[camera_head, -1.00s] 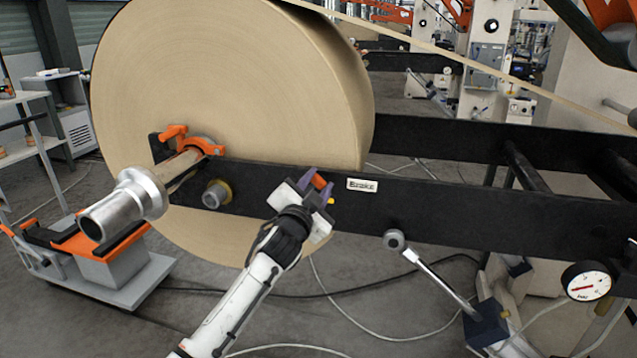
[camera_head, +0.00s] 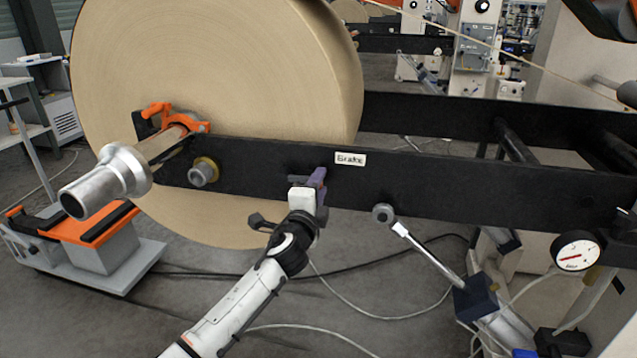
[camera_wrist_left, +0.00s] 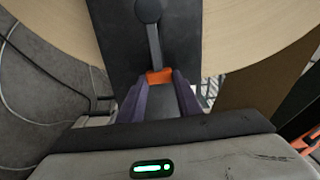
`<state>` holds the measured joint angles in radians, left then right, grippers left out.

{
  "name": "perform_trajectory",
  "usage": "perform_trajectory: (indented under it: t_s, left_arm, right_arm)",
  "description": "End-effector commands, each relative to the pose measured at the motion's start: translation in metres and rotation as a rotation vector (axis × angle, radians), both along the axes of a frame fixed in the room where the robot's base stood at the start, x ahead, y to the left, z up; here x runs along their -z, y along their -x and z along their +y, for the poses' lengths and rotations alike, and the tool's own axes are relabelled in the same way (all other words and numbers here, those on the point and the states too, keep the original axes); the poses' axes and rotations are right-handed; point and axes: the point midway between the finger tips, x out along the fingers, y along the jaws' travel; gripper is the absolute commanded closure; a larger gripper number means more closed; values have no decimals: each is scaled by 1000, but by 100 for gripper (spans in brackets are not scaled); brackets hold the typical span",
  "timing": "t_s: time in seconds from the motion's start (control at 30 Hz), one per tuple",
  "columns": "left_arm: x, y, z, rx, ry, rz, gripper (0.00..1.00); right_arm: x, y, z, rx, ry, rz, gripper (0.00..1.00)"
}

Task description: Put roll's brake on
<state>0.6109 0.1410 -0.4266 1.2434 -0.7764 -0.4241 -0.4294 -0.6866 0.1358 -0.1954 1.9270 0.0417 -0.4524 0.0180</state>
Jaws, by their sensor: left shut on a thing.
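The large kraft paper roll (camera_head: 215,90) sits on a shaft beside the black frame beam (camera_head: 440,185). A white label reading "Brake" (camera_head: 350,158) is on the beam. My left gripper (camera_head: 316,180) is at the beam's face, just below and left of the label. In the left wrist view, its purple fingers (camera_wrist_left: 159,88) are shut on the orange handle (camera_wrist_left: 159,76) of the brake lever. The grey lever arm (camera_wrist_left: 154,45) runs from the handle to a round dark pivot (camera_wrist_left: 148,10). In the head view, the gripper hides the handle. My right gripper is not in view.
A metal shaft end (camera_head: 105,180) with an orange clamp (camera_head: 175,117) juts out at left. A cylinder rod (camera_head: 430,248) rises to the beam at right, near a pressure gauge (camera_head: 577,251). An orange-topped cart (camera_head: 80,235) stands at lower left. Cables cross the floor.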

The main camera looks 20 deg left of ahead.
Motion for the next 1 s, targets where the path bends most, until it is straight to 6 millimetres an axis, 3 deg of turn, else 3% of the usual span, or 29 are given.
perform_trajectory:
  t_s: [0.67,0.7,0.77,0.8,1.0]
  left_arm:
    - [8,0,1,-2,-69,4,100]
    - [8,0,1,-2,-69,5,64]
    - [8,0,1,-2,-68,4,54]
    - [7,0,1,-1,-67,4,50]
    - [6,0,1,-1,-63,3,50]
  right_arm:
    - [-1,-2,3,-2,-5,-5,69]
    - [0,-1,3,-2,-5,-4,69]
    - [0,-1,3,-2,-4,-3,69]
    - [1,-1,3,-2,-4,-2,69]
    - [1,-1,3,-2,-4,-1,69]
